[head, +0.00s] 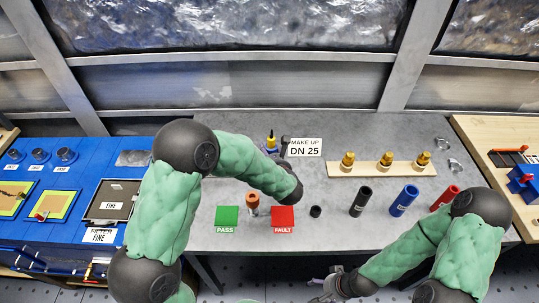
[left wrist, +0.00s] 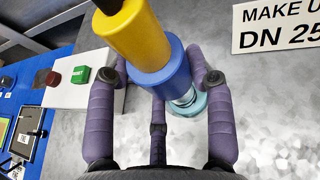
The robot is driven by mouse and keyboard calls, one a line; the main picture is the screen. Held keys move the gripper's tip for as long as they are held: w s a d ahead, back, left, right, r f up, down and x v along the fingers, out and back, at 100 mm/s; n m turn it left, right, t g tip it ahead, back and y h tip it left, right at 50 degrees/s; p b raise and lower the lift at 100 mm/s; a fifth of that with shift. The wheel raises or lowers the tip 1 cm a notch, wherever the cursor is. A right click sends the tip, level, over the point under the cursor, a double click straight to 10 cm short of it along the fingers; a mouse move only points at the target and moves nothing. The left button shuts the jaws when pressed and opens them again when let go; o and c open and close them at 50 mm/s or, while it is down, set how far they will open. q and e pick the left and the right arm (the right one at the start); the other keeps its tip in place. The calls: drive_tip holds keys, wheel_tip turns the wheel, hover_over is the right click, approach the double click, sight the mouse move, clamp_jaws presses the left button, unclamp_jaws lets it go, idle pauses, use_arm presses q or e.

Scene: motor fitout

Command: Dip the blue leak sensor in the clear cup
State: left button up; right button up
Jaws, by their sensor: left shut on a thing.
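The blue leak sensor (left wrist: 160,75) has a blue body and a yellow upper part. In the left wrist view it is tilted between the purple fingers of my left gripper (left wrist: 160,82), which is shut on it. A pale blue, glassy round shape (left wrist: 188,104) shows at its lower end. I cannot tell whether this is the clear cup or the sensor's own tip. In the head view the sensor's yellow top (head: 271,141) shows behind my left forearm, by the MAKE UP sign. My right gripper (head: 325,290) is at the bottom edge, partly cut off, its fingers unclear.
Two small clear round things (head: 441,144) (head: 455,165) lie at the right. A wooden strip (head: 400,169) holds brass fittings. Black (head: 360,201), blue (head: 404,200) and red (head: 445,197) cylinders stand in front. Green PASS (head: 227,216) and red FAULT (head: 283,217) pads lie nearer. A button box (left wrist: 88,80) stands left.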

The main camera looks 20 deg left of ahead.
sight(271, 143)
use_arm(q)
drive_tip(key=shift+w+d+r+p, duration=0.1)
drive_tip(key=shift+r+p, duration=0.65)
drive_tip(key=shift+r, duration=0.65)
drive_tip(key=shift+w+r+p, duration=0.1)
drive_tip(key=shift+r+p, duration=0.65)
drive_tip(key=shift+r, duration=0.65)
